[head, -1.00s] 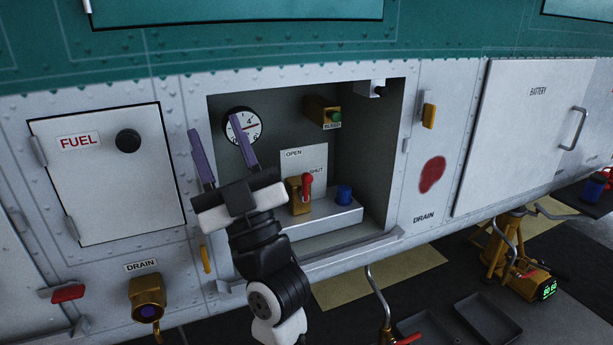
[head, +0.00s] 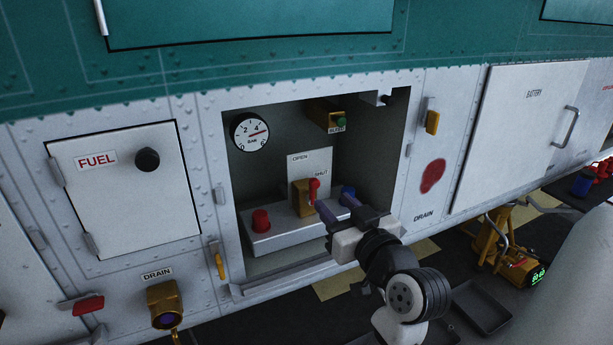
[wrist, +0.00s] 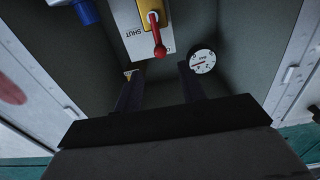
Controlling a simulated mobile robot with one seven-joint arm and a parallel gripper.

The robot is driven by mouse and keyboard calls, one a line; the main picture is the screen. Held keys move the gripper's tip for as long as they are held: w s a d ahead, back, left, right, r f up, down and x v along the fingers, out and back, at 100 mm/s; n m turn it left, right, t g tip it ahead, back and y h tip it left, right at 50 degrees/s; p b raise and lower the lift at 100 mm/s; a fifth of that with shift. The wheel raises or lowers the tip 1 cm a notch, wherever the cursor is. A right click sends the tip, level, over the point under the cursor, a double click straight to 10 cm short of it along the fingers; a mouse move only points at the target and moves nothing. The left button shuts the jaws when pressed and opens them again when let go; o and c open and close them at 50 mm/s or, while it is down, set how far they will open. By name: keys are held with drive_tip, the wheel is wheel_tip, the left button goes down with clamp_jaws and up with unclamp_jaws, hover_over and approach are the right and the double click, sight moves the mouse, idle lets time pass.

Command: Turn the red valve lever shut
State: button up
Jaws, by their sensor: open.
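The red valve lever (head: 314,188) sits on a brass-yellow valve body (head: 300,193) in the open bay. A white plate (head: 322,160) behind it is marked OPEN at its upper left and SHUT near the lever's red end. In the wrist view the red lever (wrist: 158,48) shows beyond the fingertips, roughly between them across the picture. My gripper (head: 334,204) is open and empty, its purple fingers pointing into the bay just below and right of the lever. The fingers appear apart from the lever. The wrist view shows both fingers (wrist: 160,85) with a gap between them.
A red knob (head: 261,221) stands left of the valve on the ledge, and a blue knob (head: 348,192) stands right, close behind my fingers. The bay's frame surrounds my gripper's reach.

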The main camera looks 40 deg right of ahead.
sight(316, 185)
drive_tip(key=p+x, duration=0.1)
drive_tip(key=x, duration=0.9)
drive_tip(key=shift+w+p, duration=0.3)
drive_tip(key=shift+w, duration=0.1)
clamp_jaws()
